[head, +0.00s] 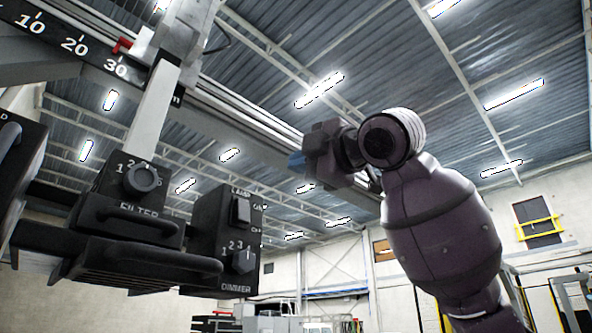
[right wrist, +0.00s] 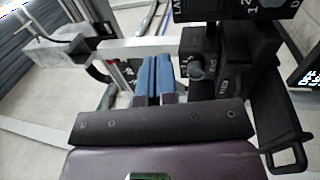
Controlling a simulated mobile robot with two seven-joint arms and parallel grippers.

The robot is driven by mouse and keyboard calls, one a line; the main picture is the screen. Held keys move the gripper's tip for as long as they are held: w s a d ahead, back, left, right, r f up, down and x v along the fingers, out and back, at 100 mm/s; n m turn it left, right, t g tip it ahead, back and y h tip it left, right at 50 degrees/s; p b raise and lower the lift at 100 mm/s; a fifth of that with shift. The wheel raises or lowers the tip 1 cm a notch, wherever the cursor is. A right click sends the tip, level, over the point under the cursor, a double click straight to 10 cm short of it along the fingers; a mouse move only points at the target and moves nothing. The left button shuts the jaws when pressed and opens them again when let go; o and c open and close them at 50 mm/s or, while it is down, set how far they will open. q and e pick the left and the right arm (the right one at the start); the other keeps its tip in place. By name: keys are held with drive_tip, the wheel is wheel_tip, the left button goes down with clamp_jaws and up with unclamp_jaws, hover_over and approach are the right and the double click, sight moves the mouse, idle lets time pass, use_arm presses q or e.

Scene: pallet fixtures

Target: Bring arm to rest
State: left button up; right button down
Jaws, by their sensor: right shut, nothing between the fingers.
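My right arm rises from the lower right in the head view. Its gripper (head: 297,164) is at the middle of the picture, to the right of the black control boxes and partly hidden behind its own wrist. In the right wrist view the two blue fingers (right wrist: 155,72) lie side by side, closed together with nothing between them. A grey bar and a black control box with a knob show just beyond the fingers; I cannot tell whether they touch. My left gripper is in neither view.
A black filter box (head: 128,207) with a knob and handle hangs at the left. Beside it is a lamp and dimmer box (head: 226,240) with a switch and knob. A numbered scale rail (head: 60,38) runs above. Space right of the boxes looks open.

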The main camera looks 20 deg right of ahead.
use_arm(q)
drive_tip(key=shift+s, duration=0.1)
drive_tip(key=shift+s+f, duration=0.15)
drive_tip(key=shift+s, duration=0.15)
